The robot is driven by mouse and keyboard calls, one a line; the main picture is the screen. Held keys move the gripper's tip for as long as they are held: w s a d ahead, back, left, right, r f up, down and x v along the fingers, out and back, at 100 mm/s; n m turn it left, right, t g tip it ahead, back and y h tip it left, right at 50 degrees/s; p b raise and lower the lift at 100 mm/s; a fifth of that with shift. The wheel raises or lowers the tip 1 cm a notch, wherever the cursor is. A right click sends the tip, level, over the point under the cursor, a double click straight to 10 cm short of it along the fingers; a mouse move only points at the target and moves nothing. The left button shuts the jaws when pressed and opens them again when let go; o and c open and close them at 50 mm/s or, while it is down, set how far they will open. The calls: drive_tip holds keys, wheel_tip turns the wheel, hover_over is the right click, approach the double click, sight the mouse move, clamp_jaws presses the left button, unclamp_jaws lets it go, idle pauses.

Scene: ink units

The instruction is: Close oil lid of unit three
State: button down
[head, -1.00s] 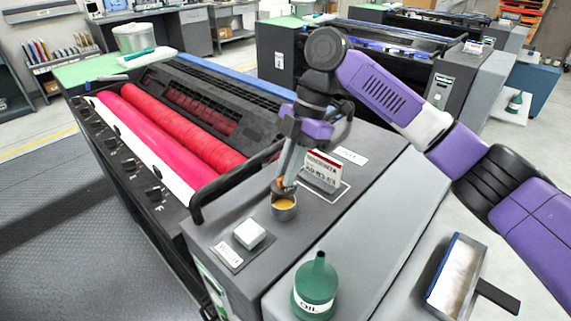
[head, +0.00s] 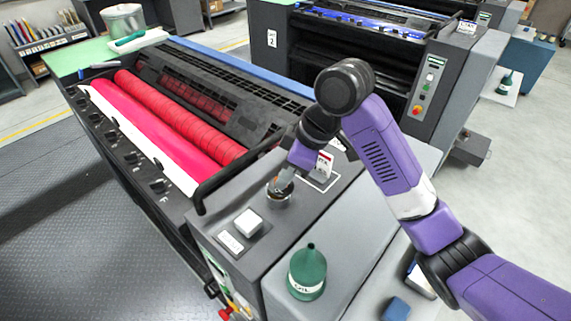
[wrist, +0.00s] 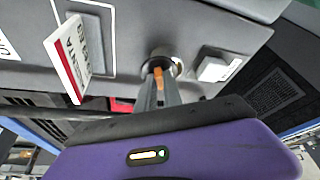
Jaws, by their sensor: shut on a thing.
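My gripper (head: 281,190) points down at the round dark oil filler (head: 278,199) on the near unit's grey end cover. Its fingers are shut at the filler's rim, on what appears to be the oil lid, mostly hidden by the fingers. In the wrist view my gripper (wrist: 158,76), with orange at its tips, meets the round filler (wrist: 160,62). I cannot tell the lid's angle.
A white square block (head: 248,221) and a red-and-white sign (head: 323,165) stand close to the filler. A green oil can (head: 307,272) stands in front. Red rollers (head: 180,110) lie left behind a black bar. Unit 2 (head: 272,39) is behind.

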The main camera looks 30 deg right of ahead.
drive_tip(key=m+p, duration=0.1)
drive_tip(key=m, duration=0.1)
drive_tip(key=shift+s+a+r+m+t+h+p, duration=0.15)
drive_tip(key=shift+s+a+m+t+h+p, duration=0.15)
drive_tip(key=shift+s+a+h+p, duration=0.1)
drive_tip(key=shift+s+a+m+h+p, duration=0.1)
drive_tip(key=shift+a+m+h+p, duration=0.1)
drive_tip(key=shift+m+p, duration=0.4)
drive_tip(key=shift+s+a+m+h+p, duration=0.1)
drive_tip(key=shift+a+m+h+p, duration=0.2)
drive_tip(key=shift+m, duration=0.4)
drive_tip(key=shift+d+f+t, duration=0.15)
drive_tip(key=shift+f+t, duration=0.05)
drive_tip(key=shift+t, duration=0.1)
drive_tip(key=c, duration=1.5)
unclamp_jaws()
